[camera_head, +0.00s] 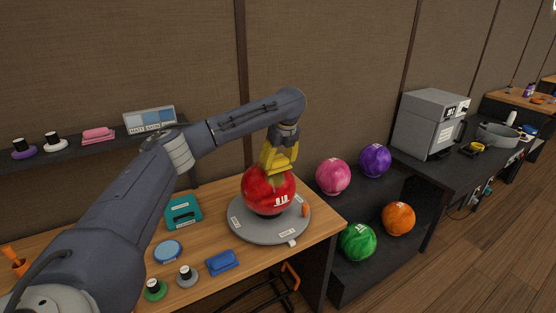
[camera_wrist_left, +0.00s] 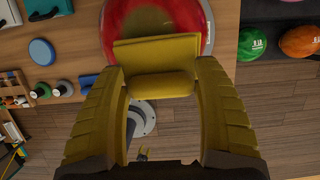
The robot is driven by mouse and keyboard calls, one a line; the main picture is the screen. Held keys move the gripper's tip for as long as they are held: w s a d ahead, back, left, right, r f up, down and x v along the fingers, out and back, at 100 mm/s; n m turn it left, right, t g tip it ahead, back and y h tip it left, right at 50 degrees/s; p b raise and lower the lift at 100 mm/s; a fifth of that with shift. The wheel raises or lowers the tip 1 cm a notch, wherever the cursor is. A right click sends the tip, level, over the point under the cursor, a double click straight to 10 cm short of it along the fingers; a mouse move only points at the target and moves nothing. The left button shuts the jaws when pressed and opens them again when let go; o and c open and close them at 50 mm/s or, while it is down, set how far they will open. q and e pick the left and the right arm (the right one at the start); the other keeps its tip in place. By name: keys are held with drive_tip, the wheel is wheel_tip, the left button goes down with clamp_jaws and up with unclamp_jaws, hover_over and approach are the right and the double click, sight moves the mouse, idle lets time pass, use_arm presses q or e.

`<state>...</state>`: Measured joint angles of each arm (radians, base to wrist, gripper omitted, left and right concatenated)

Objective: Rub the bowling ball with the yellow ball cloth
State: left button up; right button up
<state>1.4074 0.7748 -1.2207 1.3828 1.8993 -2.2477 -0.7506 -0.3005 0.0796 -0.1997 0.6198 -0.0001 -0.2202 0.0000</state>
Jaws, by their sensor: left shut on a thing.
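The red bowling ball (camera_head: 262,196) with a white label sits on a round grey turntable (camera_head: 245,227) on the wooden table. My left gripper (camera_head: 276,170) reaches down over the ball from above. It is shut on the yellow ball cloth (camera_wrist_left: 156,53), which lies between its yellow fingers in the left wrist view. The cloth is at the top of the ball, close against it; whether it touches cannot be told for sure. In the head view the cloth is hard to tell from the yellow fingers. The right gripper does not show.
A teal holder (camera_head: 183,212), a blue disc (camera_head: 168,251), a blue block (camera_head: 223,262) and small jars stand left of the turntable. Pink (camera_head: 333,177), purple (camera_head: 375,160), green (camera_head: 357,242) and orange (camera_head: 398,218) balls rest on the rack at right.

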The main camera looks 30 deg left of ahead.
use_arm(q)
drive_tip(key=shift+x, duration=0.9)
idle(0.3)
drive_tip(key=shift+s+a, duration=0.3)
drive_tip(key=shift+s, duration=0.25)
drive_tip(key=shift+s+a, duration=0.3)
drive_tip(key=shift+s, duration=0.2)
drive_tip(key=shift+w+d+f, duration=0.1)
drive_tip(key=shift+w+d, duration=0.2)
drive_tip(key=shift+w, duration=0.2)
drive_tip(key=shift+w+d+f, duration=0.1)
drive_tip(key=shift+w+d, duration=0.2)
drive_tip(key=shift+w, duration=0.25)
drive_tip(key=shift+s+a+r, duration=0.1)
drive_tip(key=shift+s+a, duration=0.25)
drive_tip(key=shift+s, duration=0.2)
drive_tip(key=shift+s+a, duration=0.3)
drive_tip(key=shift+s, duration=0.25)
drive_tip(key=shift+w+d+r, duration=0.1)
drive_tip(key=shift+w+d, duration=0.2)
drive_tip(key=shift+w, duration=0.25)
drive_tip(key=shift+w+d+r, duration=0.1)
drive_tip(key=shift+w+d, duration=0.25)
drive_tip(key=shift+w, duration=0.25)
drive_tip(key=shift+s+a+f, duration=0.1)
drive_tip(key=shift+s+a, duration=0.25)
drive_tip(key=shift+s, duration=0.25)
drive_tip(key=shift+s+a+f, duration=0.1)
drive_tip(key=shift+s+a, duration=0.2)
drive_tip(key=shift+s, duration=0.25)
